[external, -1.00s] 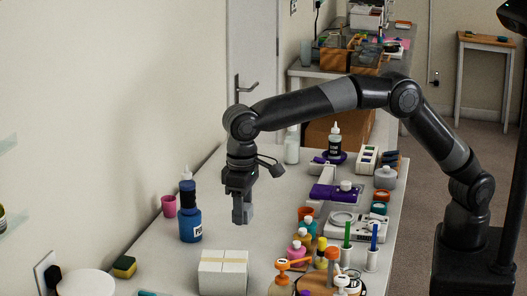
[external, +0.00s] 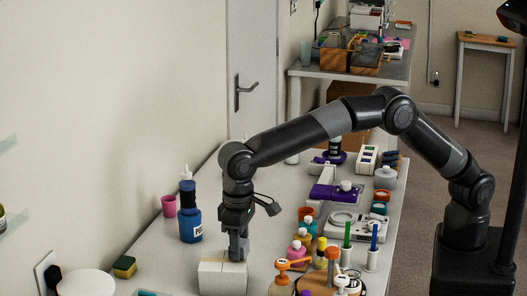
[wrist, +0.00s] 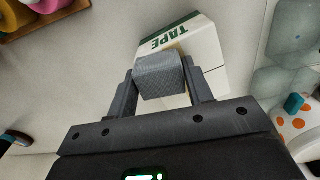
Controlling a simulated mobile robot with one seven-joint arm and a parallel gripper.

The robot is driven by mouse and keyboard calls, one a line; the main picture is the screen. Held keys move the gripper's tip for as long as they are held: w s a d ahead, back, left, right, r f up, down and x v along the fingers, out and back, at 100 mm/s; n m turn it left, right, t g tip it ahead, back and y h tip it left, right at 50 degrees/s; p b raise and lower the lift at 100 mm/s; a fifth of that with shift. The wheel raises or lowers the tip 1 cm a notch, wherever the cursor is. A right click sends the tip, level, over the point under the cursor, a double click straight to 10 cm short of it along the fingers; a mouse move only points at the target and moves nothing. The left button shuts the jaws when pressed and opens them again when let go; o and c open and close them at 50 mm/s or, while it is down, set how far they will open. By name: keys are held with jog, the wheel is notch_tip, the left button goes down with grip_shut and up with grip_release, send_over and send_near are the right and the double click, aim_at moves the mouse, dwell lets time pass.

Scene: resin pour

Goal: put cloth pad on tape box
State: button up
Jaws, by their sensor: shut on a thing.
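The cloth pad (wrist: 160,76) is a small grey block held between the two fingers of my gripper (wrist: 161,88) in the wrist view. The tape box (wrist: 207,44) is white with green "TAPE" lettering and lies directly beyond and below the pad. In the external view my gripper (external: 238,252) points down at the top of the white tape box (external: 222,279), toward its back edge. The pad is mostly hidden there by the fingers. I cannot tell whether the pad touches the box top.
A blue bottle (external: 190,213) and a pink cup (external: 169,205) stand to the left. A yellow-green sponge (external: 124,266) lies by the wall. Several bottles and pump dispensers (external: 282,272) crowd the right side. The table between the blue bottle and the purple item (external: 335,193) is fairly clear.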

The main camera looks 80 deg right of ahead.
jog(key=o, duration=0.9)
jog(key=shift+f, duration=0.1)
jog(key=shift+o, duration=0.2)
notch_tip(320, 180, up, 12)
jog(key=shift+r, duration=0.2)
